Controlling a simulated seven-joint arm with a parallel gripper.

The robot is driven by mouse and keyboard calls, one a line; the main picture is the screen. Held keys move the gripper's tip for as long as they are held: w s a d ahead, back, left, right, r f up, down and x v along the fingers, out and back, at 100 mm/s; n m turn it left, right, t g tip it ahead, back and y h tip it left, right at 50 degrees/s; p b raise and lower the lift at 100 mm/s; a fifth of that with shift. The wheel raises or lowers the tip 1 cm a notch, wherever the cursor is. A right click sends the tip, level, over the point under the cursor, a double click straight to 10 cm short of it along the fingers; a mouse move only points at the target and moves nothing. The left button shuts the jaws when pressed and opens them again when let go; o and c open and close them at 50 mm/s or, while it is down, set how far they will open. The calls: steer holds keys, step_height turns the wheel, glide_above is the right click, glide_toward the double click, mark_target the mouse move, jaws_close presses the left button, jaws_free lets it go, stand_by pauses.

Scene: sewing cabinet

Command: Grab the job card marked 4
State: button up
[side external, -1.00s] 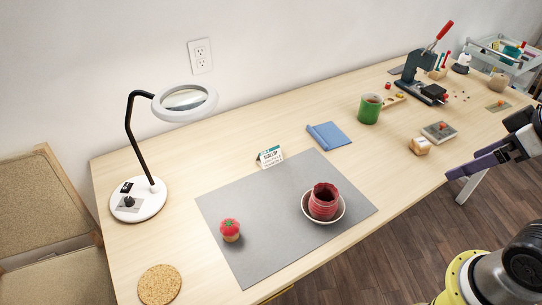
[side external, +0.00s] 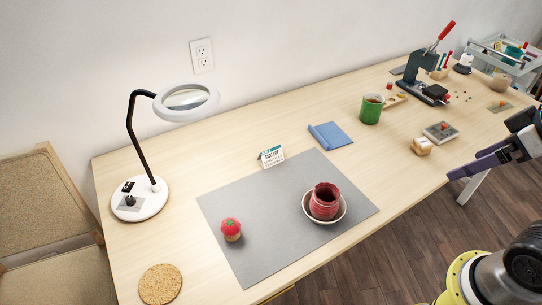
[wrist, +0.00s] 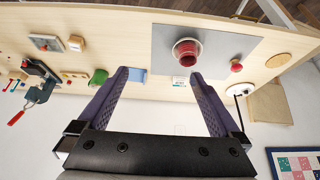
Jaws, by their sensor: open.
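A small white card with a teal band (side external: 271,156) stands propped at the back edge of the grey mat (side external: 260,210) in the side view. Its print is too small to read, so I cannot tell whether it bears a 4. In the wrist view it shows as a small pale patch (wrist: 180,81) between the fingers. My gripper (side external: 457,174) is at the right of the side view, beyond the table's front edge and far from the card. In the wrist view my gripper (wrist: 160,75) is open, its two purple fingers wide apart with nothing between them.
On the mat are a red ribbed pot (side external: 324,202) in a bowl and a tomato pincushion (side external: 231,229). A magnifier lamp (side external: 152,195) stands left. A blue cloth (side external: 330,135), green mug (side external: 371,109), wooden block (side external: 421,146) and lever press (side external: 432,70) lie toward the right.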

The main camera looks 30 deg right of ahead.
steer(key=w+r+m+t, duration=0.1)
steer(key=w+r, duration=0.4)
steer(key=w, duration=0.3)
steer(key=w+r+t, duration=0.1)
steer(key=w+r, duration=0.3)
steer(key=w, duration=0.3)
steer(key=n+g, duration=0.1)
steer(key=g, duration=0.2)
glide_above(271, 149)
steer(key=s, duration=0.5)
step_height(271, 149, down, 25)
steer(key=x, duration=0.7)
steer(key=shift+s+d+f, duration=0.1)
steer(key=shift+f, duration=0.35)
steer(key=shift+w+x, duration=0.2)
steer(key=shift+x, duration=2.65)
steer(key=shift+r, duration=0.1)
steer(key=c, duration=1)
steer(key=shift+o, duration=0.2)
steer(key=shift+r, duration=0.1)
